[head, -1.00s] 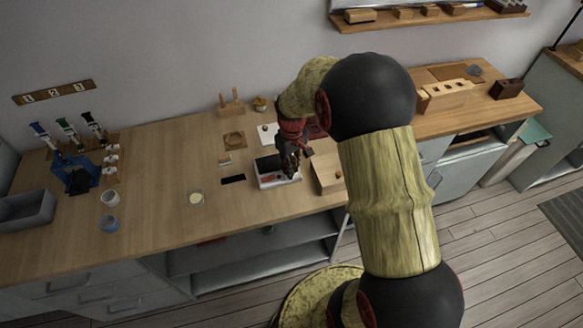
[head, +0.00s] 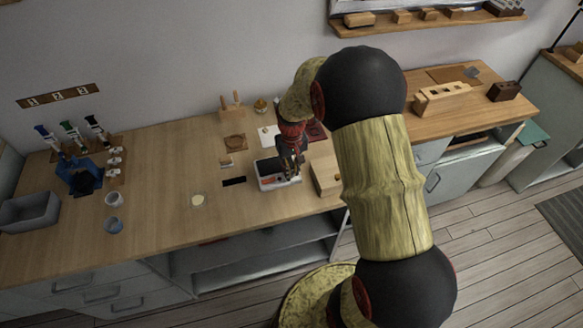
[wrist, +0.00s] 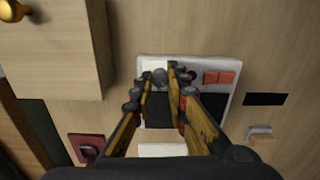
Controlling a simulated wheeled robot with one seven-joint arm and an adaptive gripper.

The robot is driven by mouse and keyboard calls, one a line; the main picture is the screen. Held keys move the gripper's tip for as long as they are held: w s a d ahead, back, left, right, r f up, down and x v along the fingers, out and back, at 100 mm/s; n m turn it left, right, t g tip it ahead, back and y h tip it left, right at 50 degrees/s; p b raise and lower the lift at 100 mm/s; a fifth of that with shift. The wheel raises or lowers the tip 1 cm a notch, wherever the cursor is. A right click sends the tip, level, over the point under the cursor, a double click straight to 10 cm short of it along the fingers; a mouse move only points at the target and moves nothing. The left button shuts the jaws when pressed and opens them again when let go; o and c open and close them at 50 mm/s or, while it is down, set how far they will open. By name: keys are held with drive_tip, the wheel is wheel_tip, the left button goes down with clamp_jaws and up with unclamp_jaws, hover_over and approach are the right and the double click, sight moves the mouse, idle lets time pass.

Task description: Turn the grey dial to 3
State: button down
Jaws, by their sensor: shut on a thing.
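The grey dial (wrist: 160,76) is a small round knob on the white device (wrist: 224,104), in the wrist view. My gripper (wrist: 161,79) has its two fingertips closed on either side of the dial. In the head view my gripper (head: 291,168) reaches down onto the white device (head: 268,185) on the counter, and its fingers hide the dial there. No number or pointer on the dial can be read. A dark red knob (wrist: 190,74) and orange-red buttons (wrist: 221,78) sit to the right of the dial.
A wooden box (head: 326,175) with a knob stands close to the right of the device. A black slot (head: 234,181) lies to its left.

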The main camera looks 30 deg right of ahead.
drive_tip(key=shift+m+p, duration=0.5)
drive_tip(key=shift+m, duration=0.6)
drive_tip(key=c, duration=1.9)
unclamp_jaws()
drive_tip(key=shift+o, duration=0.8)
wheel_tip(320, 180, up, 12)
